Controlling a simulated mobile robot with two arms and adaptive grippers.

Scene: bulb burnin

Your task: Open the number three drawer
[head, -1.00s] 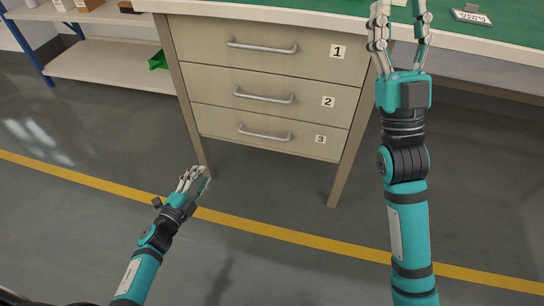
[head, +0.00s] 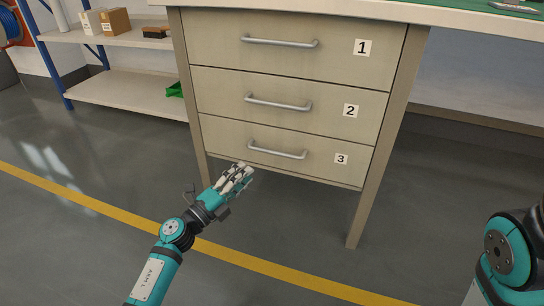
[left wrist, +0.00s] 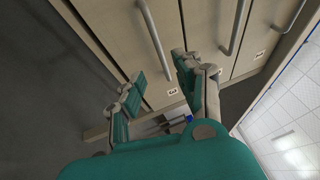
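The number three drawer (head: 220,139) is the lowest of three in the workbench cabinet and is shut. Its silver bar handle (head: 277,150) runs across its front, with a "3" label (head: 342,159) to the right. In the left wrist view, turned sideways, that handle (left wrist: 155,40) lies just beyond the fingers, near the label (left wrist: 172,91). My left gripper (head: 245,172) is below and left of the handle, apart from it. Its fingers (left wrist: 160,68) stand apart with nothing between them in the left wrist view. My right gripper is out of view.
Drawer one (head: 225,30) and drawer two (head: 225,88) above are shut, each with a bar handle. The cabinet's right leg (head: 375,165) stands beside the drawers. A shelf with boxes (head: 115,21) is at the back left. The floor in front (head: 280,235) is clear.

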